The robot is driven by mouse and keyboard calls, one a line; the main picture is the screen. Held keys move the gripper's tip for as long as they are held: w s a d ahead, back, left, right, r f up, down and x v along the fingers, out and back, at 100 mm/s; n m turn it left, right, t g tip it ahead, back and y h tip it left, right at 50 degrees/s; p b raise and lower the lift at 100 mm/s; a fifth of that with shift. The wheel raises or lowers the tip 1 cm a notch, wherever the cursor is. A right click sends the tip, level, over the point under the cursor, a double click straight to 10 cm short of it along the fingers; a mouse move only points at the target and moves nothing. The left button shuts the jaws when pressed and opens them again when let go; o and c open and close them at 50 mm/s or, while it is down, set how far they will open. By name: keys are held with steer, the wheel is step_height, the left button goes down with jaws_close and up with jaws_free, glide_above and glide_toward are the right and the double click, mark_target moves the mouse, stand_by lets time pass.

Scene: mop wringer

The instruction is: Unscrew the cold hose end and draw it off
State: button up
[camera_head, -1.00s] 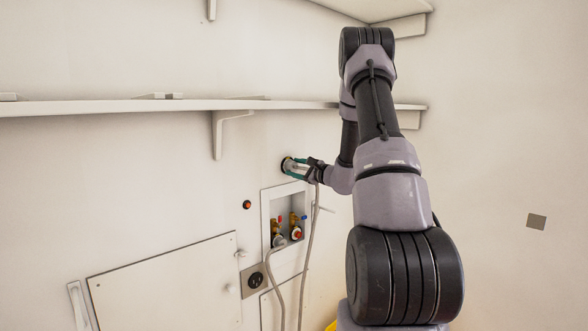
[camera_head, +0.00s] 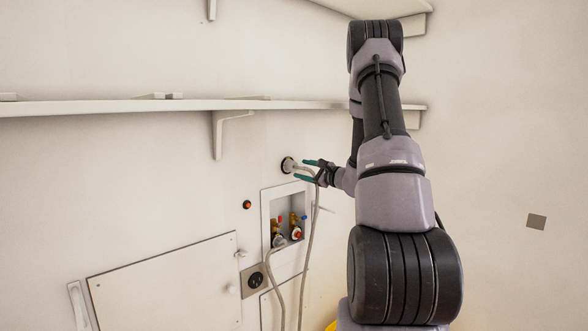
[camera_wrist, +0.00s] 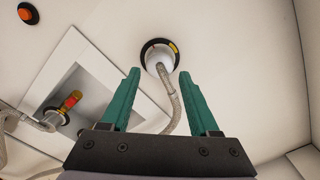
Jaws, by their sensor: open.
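A pale hose end (camera_head: 290,165) sits in a round black-ringed wall fitting, above the recessed valve box. It also shows in the wrist view (camera_wrist: 160,58), just ahead of my fingertips. A grey hose (camera_head: 312,225) bends down from it; in the wrist view it runs between my fingers and under the gripper body. My gripper (camera_head: 301,170) is open, with its two green fingers (camera_wrist: 160,73) apart and clear of the hose end. I cannot tell whether the hose touches a finger. In the box, a valve with a blue handle (camera_head: 303,218) stands right of one with a red handle (camera_head: 279,219).
A second hose (camera_head: 268,280) hangs from the valve box (camera_head: 265,215). A black outlet (camera_head: 256,280), an orange-red button (camera_head: 247,204) and a closed panel (camera_head: 165,285) are nearby. A long shelf (camera_head: 150,106) runs above. The wall to the right is mostly bare.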

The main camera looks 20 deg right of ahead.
mark_target(296, 167)
steer(key=shift+w, duration=0.15)
steer(key=shift+x, duration=2.05)
steer(key=shift+a, duration=0.1)
steer(key=c, duration=0.9)
steer(key=o, duration=1.3)
steer(key=shift+r, duration=0.1)
